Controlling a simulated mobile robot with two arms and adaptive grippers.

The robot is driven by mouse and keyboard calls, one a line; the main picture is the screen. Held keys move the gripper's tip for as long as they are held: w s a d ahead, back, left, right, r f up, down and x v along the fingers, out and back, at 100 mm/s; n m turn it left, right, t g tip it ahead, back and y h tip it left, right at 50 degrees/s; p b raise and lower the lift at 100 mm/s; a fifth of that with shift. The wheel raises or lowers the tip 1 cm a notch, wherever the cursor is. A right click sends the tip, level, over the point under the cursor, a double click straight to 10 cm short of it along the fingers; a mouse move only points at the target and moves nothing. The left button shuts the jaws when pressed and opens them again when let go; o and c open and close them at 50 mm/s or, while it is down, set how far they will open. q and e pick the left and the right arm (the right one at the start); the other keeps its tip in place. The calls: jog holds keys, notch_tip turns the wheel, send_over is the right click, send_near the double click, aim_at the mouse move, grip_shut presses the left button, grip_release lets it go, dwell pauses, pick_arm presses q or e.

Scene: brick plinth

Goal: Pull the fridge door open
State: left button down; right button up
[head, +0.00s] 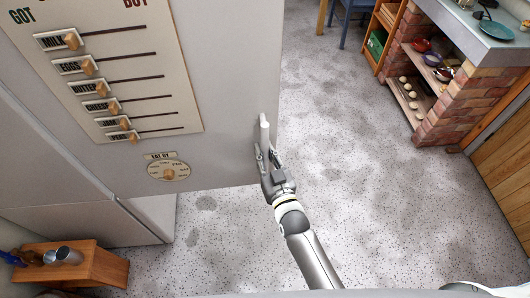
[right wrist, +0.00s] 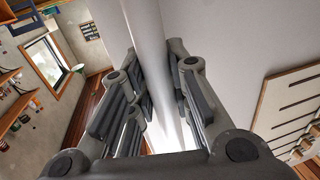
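The fridge door (head: 225,90) is a large light grey panel filling the upper left of the head view. Its upright white handle (head: 264,132) is near the right edge, and it also shows as a pale bar (right wrist: 149,40) in the right wrist view. My right gripper (head: 265,158) is at the lower part of the handle. In the right wrist view its fingers (right wrist: 160,100) lie close on both sides of the bar, closed around it. My left gripper is not in view.
A chart with sliders (head: 110,70) and a round dial (head: 168,171) are on the door. A small wooden shelf (head: 100,268) is at lower left. A brick counter (head: 455,105) stands at the right. The speckled floor (head: 340,140) between is clear.

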jog(key=o, duration=0.4)
jog(key=v, duration=1.2)
jog(key=shift+r, duration=0.1)
jog(key=s+d+f+g+h+b, duration=0.1)
jog(key=s+d+f+g, duration=0.15)
jog(key=f, duration=0.75)
jog(key=s+d+f+g+b, duration=0.1)
jog(key=s+f+g, duration=0.25)
jog(key=f, duration=0.65)
jog(key=s+d+f+g+h+b, duration=0.1)
jog(key=s+f+g, duration=0.15)
jog(key=f, duration=0.65)
jog(key=s+d+f+g+h+b, duration=0.1)
jog(key=s+d+f+g, duration=0.1)
jog(key=s+d+f, duration=0.2)
jog(key=s+d+f+g+h+b, duration=0.1)
jog(key=s+d+f+g, duration=0.2)
jog(key=s+f, duration=0.6)
jog(key=s+d+f+g+h+b, duration=0.1)
jog(key=s+d+f+g, duration=0.2)
jog(key=s, duration=0.9)
jog(key=shift+d+f+m, duration=0.2)
jog(key=shift+d+f, duration=0.55)
jog(key=shift+f, duration=0.2)
jog(key=shift+d+f+m, duration=0.2)
jog(key=shift+d+f, duration=0.6)
jog(key=shift+f, duration=0.15)
